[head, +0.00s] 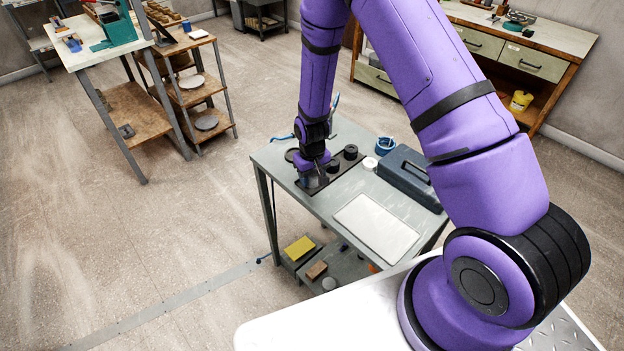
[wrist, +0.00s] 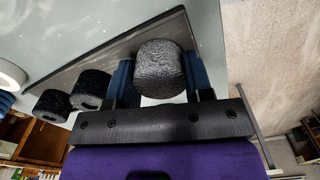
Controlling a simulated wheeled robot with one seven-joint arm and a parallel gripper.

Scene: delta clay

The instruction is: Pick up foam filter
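My gripper (wrist: 158,82) points down at the dark tray on the small grey table. In the wrist view its two blue fingers flank a dark grey, rough, round foam filter (wrist: 159,66). Whether the filter still touches the tray I cannot tell. In the head view the gripper (head: 313,172) partly hides this spot. Two more black foam filters (wrist: 90,88) (wrist: 54,105) sit in a row along the tray (wrist: 170,28), left of the gripper in the wrist view.
The grey table (head: 297,205) also holds a dark toolbox (head: 405,178), a white flat sheet (head: 376,228) and a blue round item (head: 385,146). A lower shelf bears a yellow block (head: 299,248). Shelving stands at the left, a drawered bench (head: 520,60) behind. The floor at left is open.

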